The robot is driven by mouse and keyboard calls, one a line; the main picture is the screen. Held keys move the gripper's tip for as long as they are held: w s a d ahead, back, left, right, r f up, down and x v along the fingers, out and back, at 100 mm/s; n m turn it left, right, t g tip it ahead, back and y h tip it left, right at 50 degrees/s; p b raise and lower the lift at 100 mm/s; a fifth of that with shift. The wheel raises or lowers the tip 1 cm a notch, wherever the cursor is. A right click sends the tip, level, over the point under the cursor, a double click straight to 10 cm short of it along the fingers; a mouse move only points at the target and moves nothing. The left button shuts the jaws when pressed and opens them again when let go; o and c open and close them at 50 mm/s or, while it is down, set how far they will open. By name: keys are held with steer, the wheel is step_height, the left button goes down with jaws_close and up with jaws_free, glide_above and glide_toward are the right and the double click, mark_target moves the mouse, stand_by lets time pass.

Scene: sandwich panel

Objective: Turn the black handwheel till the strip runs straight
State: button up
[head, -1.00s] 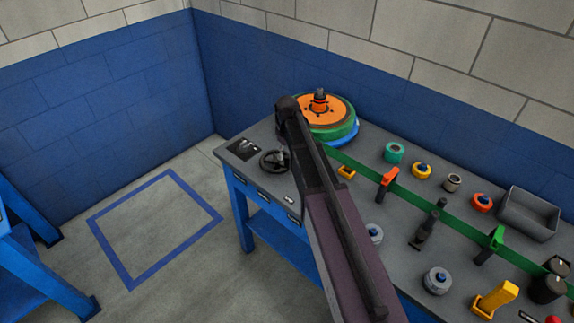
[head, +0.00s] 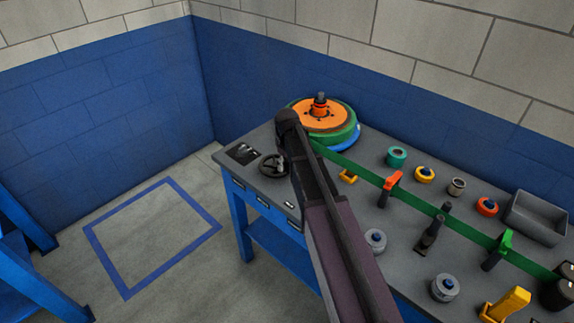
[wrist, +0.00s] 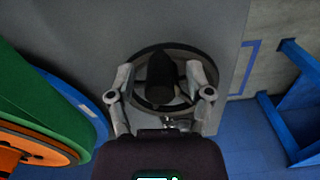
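The black handwheel (head: 273,165) lies at the left front of the grey bench top. In the wrist view the handwheel (wrist: 144,99) is directly below my gripper (wrist: 160,70), with a dark knob (wrist: 160,76) standing up between the fingers. The fingers are spread wide, one on each side of the knob; I cannot tell whether they touch the wheel. In the head view the gripper is hidden by my arm. The green strip (head: 365,174) runs from the reel (head: 325,122) to the right past an orange-red guide (head: 393,181) and a green guide (head: 504,241).
A black plate (head: 242,153) is left of the wheel. Several small rolls, a grey bin (head: 536,218) and a yellow bracket (head: 508,302) stand on the bench (head: 330,258). The blue-outlined floor square (head: 152,238) is empty. A blue wall is behind.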

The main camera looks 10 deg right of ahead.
jaws_close()
steer(key=shift+s+a+m, duration=0.3)
steer(key=shift+a+m, duration=0.2)
steer(key=shift+m, duration=0.6)
steer(key=shift+s+a+m, duration=0.25)
steer(key=shift+a+m, duration=0.25)
steer(key=shift+m, duration=0.6)
steer(key=shift+o, duration=0.6)
jaws_free()
steer(key=shift+w+d, duration=0.1)
steer(key=shift+d, duration=0.05)
